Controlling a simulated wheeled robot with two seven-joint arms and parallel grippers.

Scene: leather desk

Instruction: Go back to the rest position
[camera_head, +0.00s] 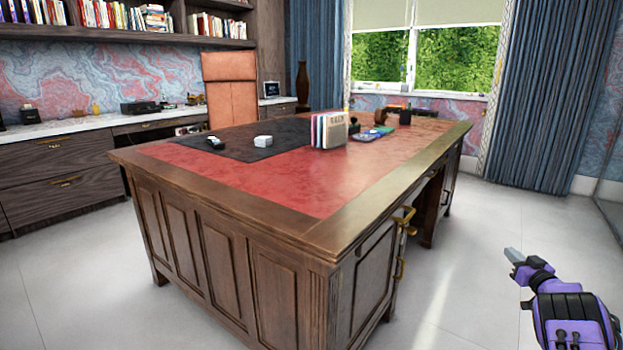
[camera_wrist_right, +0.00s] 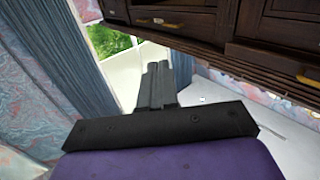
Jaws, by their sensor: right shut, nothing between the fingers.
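My right gripper (camera_head: 513,257) is at the lower right of the head view, over the floor and to the right of the desk. Its grey fingers are together and hold nothing. In the right wrist view the closed fingers (camera_wrist_right: 158,84) point away from the camera, with the window and curtain beyond. The gripper is apart from the wooden desk (camera_head: 285,228). My left gripper does not show in either view.
The red leather desk top holds a file holder (camera_head: 329,130), a white box (camera_head: 263,141) and a dark device (camera_head: 214,142). A brass handle (camera_head: 405,220) sticks out at the desk's right side. The tiled floor (camera_head: 480,230) right of the desk is clear.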

